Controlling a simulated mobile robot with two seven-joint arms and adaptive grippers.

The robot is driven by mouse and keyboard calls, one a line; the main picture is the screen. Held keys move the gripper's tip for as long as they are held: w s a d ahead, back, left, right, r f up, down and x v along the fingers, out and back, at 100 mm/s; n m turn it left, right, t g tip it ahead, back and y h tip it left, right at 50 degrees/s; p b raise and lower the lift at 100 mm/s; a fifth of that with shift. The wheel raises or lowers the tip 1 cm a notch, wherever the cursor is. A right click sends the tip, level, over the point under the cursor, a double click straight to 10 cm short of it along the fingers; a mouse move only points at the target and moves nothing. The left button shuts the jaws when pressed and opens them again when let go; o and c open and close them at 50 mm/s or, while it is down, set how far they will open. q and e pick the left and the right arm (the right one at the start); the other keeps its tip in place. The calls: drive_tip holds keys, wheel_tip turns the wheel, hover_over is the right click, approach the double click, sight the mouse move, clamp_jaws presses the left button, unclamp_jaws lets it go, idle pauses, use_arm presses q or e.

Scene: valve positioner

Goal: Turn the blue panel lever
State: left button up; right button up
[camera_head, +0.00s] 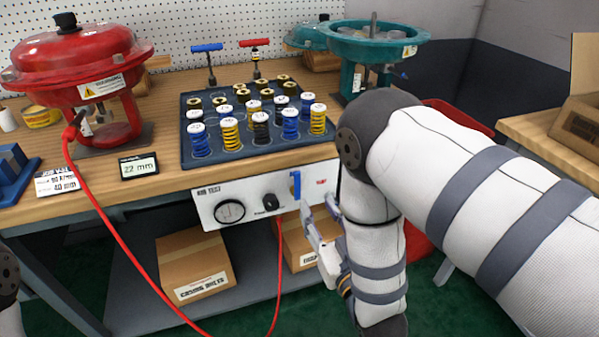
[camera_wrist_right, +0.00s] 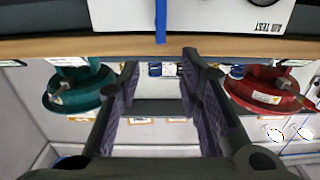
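The blue panel lever (camera_head: 296,184) stands upright on the front of the white air test panel (camera_head: 262,215), right of the black knob. In the right wrist view, the lever (camera_wrist_right: 160,22) hangs at the top centre against the panel. My right gripper (camera_head: 318,206) is in front of the panel, just below and right of the lever. In the right wrist view, the gripper's two fingers (camera_wrist_right: 160,65) are spread with nothing between them, and the lever lies beyond their tips, in line with the gap. My left gripper is out of view.
A tray (camera_head: 185,155) of coloured springs sits on the workbench above the panel. A red actuator (camera_head: 75,65) stands left, a teal one (camera_head: 365,45) right. A red hose (camera_head: 115,235) droops in front of the bench. Cardboard boxes (camera_head: 195,265) lie on the lower shelf.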

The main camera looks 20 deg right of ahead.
sight(298, 175)
drive_tip(key=w, duration=0.7)
drive_tip(key=w+b, duration=0.1)
drive_tip(key=w, duration=0.2)
drive_tip(key=shift+w+a+f, duration=0.1)
drive_tip(key=shift+w+a, duration=0.2)
drive_tip(key=shift+w, duration=0.45)
clamp_jaws()
